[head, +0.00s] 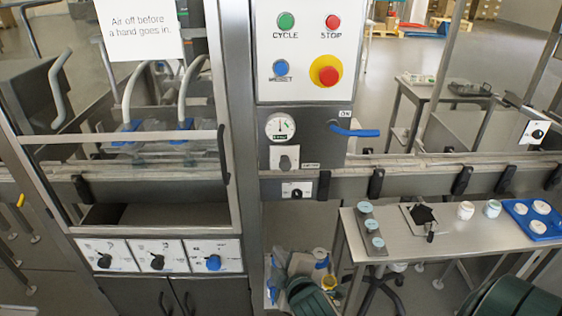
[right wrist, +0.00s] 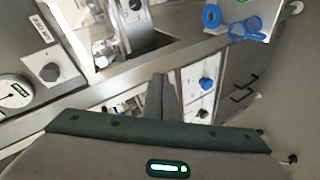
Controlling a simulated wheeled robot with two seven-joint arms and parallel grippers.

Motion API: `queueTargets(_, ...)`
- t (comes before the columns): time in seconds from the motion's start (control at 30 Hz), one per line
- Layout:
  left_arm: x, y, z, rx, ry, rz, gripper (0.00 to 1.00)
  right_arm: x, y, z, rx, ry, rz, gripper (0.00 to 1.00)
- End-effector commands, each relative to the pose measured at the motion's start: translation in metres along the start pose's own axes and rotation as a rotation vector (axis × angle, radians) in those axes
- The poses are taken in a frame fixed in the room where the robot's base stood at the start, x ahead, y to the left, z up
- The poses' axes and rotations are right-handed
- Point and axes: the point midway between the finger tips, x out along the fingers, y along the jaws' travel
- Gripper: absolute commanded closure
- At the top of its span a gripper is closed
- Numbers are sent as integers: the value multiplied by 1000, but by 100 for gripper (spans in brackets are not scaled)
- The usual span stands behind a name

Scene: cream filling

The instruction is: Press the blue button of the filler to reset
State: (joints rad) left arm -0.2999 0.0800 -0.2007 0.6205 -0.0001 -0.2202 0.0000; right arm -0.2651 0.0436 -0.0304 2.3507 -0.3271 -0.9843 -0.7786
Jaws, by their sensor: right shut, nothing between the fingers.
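The blue button (head: 281,68) is on the white control panel (head: 298,40) of the filler, below the green CYCLE button (head: 286,21) and left of the red mushroom button on its yellow ring (head: 326,71). Its label is blurred. My right gripper (head: 280,276) is low in the head view, well below the panel and apart from the button. In the right wrist view its grey fingers (right wrist: 160,97) are together and hold nothing. The blue button does not show clearly in that view. My left gripper is not in view.
A gauge (head: 280,126) and a blue-handled valve (head: 354,131) sit under the panel. A rail (head: 420,172) runs across. A steel table (head: 400,245) with jars and a blue tray (head: 520,226) stands at right. The guarded filler window (head: 135,160) is at left.

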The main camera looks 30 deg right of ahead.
Motion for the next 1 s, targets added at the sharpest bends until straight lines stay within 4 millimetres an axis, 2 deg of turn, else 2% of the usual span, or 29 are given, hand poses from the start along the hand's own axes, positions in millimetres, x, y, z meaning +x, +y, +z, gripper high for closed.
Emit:
queueTargets(0.1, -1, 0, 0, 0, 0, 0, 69, 1, 42, -16, -101, 26, 116, 100)
queueTargets(0.47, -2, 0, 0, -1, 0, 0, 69, -17, 167, -59, -459, 10, 498, 100)
queueTargets(0.67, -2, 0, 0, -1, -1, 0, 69, -40, 233, -84, -680, -69, 725, 100)
queueTargets(0.8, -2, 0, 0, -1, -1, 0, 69, -62, 276, -102, -843, -162, 886, 100)
queueTargets(1.0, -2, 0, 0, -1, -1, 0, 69, -97, 324, -125, -1055, -333, 1082, 100)
